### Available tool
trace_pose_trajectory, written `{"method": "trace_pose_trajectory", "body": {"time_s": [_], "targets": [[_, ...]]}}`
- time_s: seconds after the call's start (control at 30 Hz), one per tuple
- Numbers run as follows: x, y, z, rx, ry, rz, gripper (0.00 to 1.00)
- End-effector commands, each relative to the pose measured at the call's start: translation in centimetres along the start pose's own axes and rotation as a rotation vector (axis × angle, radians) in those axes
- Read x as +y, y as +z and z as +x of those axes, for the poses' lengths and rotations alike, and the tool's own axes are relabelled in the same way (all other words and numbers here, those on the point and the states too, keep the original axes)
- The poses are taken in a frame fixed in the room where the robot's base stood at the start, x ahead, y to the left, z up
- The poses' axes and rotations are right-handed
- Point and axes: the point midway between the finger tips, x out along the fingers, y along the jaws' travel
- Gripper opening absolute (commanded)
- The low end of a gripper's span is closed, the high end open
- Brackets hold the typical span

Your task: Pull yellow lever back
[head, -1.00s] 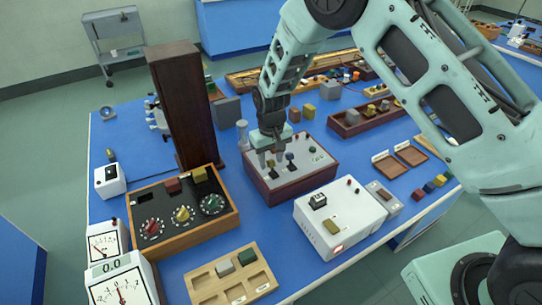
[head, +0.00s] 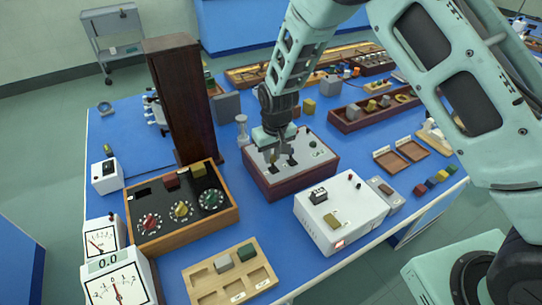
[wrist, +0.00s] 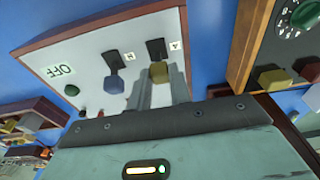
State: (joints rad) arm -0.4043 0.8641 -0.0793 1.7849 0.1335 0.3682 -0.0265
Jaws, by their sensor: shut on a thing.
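The control box (head: 318,170) has dark red sides and a pale top panel, and stands mid-bench. In the wrist view its panel (wrist: 60,45) carries a yellow lever (wrist: 159,71) and a blue-grey lever (wrist: 113,84), each at a dark slot. My gripper (head: 279,157) reaches down to the panel from above. In the wrist view the fingers (wrist: 158,86) are at the yellow lever's knob, shut on it. The knob's lower part is partly hidden by the fingers. The blue-grey lever stands beside them, apart.
A tall dark wooden block (head: 183,100) stands left of the control box. A dial box (head: 180,212) is at front left, and a white instrument (head: 345,222) at front right. A wooden tray (head: 230,280) lies near the front edge. Bare blue bench lies between them.

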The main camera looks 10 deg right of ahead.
Motion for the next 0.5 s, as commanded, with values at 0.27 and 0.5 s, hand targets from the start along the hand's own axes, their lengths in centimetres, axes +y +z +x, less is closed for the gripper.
{"method": "trace_pose_trajectory", "body": {"time_s": [0.27, 0.5], "targets": [[0.0, 1.8, 0.6, 0.236, -0.001, -0.002, 0.00], [-0.1, 3.1, 0.8, 0.443, -0.001, -0.002, 0.00]]}}
